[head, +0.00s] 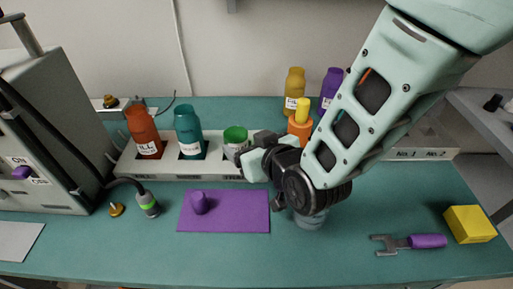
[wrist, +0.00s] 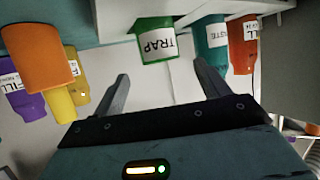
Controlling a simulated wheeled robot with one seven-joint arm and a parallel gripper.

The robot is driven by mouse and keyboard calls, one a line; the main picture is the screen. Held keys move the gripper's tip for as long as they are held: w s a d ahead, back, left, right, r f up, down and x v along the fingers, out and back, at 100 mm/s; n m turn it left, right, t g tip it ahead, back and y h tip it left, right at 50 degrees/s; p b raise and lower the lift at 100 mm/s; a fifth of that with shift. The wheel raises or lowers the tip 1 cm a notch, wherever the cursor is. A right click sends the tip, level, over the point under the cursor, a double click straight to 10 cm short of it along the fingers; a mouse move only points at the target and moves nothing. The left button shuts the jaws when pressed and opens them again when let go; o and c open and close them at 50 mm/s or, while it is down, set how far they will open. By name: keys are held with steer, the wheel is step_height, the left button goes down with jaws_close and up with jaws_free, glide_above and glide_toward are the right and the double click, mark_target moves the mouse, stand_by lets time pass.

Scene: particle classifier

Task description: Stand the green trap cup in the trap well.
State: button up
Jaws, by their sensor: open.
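The green trap cup (head: 235,134), with a white TRAP label, stands upright in the third dark square opening of the white rack (head: 190,169), right of two bottles. In the wrist view the cup (wrist: 155,25) appears upside down, beyond and between the fingertips. My gripper (wrist: 163,85) is open, with nothing between its fingers. In the head view my gripper (head: 246,163) is just right of and in front of the cup, partly covering the rack's right part. The cup's base is hidden inside the opening.
The red FILL bottle (head: 143,128) and teal WASTE bottle (head: 188,127) stand left of the cup. An orange and yellow piece (head: 301,110), a yellow bottle (head: 294,85) and a purple bottle (head: 329,88) stand behind my arm. A purple mat (head: 235,212) lies in front.

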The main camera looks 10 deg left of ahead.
steer(key=shift+v, duration=1.75)
